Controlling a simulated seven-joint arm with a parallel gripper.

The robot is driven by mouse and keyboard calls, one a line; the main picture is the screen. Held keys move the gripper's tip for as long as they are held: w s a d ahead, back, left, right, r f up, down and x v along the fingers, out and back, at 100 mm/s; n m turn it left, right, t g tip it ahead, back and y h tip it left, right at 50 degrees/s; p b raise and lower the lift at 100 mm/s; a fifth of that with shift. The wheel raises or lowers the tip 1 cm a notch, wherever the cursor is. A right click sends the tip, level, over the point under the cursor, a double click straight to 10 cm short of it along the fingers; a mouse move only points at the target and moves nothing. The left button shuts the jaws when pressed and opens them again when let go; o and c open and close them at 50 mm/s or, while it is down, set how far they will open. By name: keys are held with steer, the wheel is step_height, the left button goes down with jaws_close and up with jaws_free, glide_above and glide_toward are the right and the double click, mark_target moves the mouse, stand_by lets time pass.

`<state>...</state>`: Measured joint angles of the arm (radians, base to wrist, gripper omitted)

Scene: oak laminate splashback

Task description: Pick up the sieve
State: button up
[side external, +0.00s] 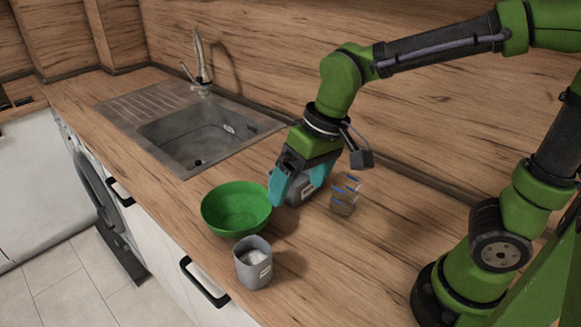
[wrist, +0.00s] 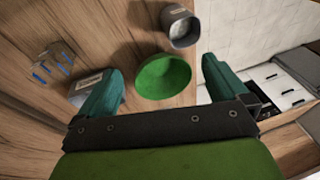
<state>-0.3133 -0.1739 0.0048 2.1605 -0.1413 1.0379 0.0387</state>
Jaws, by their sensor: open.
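A round green bowl-shaped vessel (side external: 236,208) stands on the oak worktop between the sink and the front edge. I see no mesh or handle on it, so I cannot tell if it is the sieve; nothing else clearly looks like one. My gripper (side external: 292,199) has teal fingers, is open and points down just right of the bowl. In the wrist view the bowl (wrist: 163,78) shows between the spread fingers (wrist: 160,84), with nothing held. A grey labelled thing (wrist: 84,88) lies beside the left finger there, partly hidden by it.
A grey cup with a label (side external: 253,264) stands near the front edge, in front of the bowl. A clear container with blue clips (side external: 344,194) stands right of my gripper. A metal sink (side external: 196,138) with a tap is behind left. The worktop at front right is clear.

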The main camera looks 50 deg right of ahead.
mark_target(251, 248)
steer(key=w+a+f+g+h, duration=0.2)
steer(key=w+a+f+g, duration=0.15)
steer(key=w+a, duration=0.35)
steer(key=shift+n+t, duration=0.3)
steer(key=shift+t, duration=0.15)
steer(key=f, duration=0.3)
steer(key=s+f, duration=0.1)
steer(key=f, duration=0.3)
steer(key=a+f, duration=0.1)
steer(key=f, duration=0.3)
steer(key=shift+s+f, duration=0.2)
steer(key=shift+s, duration=0.05)
steer(key=shift+s+f, duration=0.2)
steer(key=shift+f, duration=2.5)
steer(key=shift+c, duration=0.3)
steer(key=c, duration=1.1)
steer(key=shift+r, duration=0.1)
